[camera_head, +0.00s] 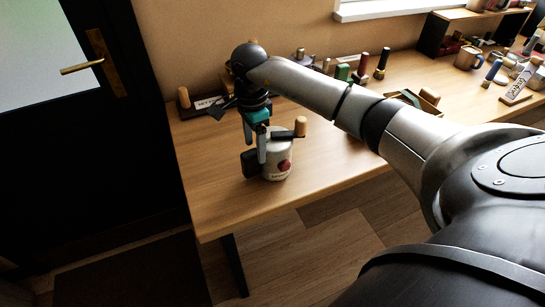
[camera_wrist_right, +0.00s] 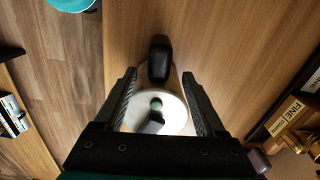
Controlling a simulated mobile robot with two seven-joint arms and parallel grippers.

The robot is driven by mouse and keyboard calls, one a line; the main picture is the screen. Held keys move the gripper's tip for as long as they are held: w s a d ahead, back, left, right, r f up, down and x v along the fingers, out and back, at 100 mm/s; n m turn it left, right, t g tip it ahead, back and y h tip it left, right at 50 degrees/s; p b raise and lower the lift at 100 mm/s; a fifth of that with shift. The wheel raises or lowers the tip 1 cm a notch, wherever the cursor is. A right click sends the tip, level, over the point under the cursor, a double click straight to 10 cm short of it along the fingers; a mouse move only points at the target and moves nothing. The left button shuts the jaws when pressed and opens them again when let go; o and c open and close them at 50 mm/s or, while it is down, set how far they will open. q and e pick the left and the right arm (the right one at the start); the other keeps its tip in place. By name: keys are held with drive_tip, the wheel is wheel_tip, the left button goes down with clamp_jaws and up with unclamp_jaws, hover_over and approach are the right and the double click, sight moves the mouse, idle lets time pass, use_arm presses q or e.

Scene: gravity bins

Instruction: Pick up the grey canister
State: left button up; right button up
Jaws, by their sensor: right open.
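The grey canister (camera_head: 277,165) stands upright near the front left edge of the wooden table, with a round red mark on its side. It also shows in the right wrist view (camera_wrist_right: 172,118), seen from above, with a pale round lid and a dark piece at its far side. My right gripper (camera_head: 262,148) points down at the canister from above. In the wrist view its two fingers (camera_wrist_right: 158,105) are open, one on each side of the canister. I cannot tell whether either finger touches it. My left gripper is out of view.
The wooden table (camera_head: 220,205) has bare room in front of and left of the canister. Bottles and small items (camera_head: 382,62) line the back. A mug (camera_head: 467,57) and a dark shelf (camera_head: 437,33) stand at the far right. A dark door (camera_head: 60,120) is at the left.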

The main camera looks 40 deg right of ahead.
sight(256, 156)
wheel_tip(256, 156, down, 4)
drive_tip(key=shift+s+f, duration=0.1)
drive_tip(key=shift+f, duration=0.05)
drive_tip(key=shift+c, duration=0.3)
clamp_jaws()
drive_tip(key=shift+d, duration=0.1)
idle(1.0)
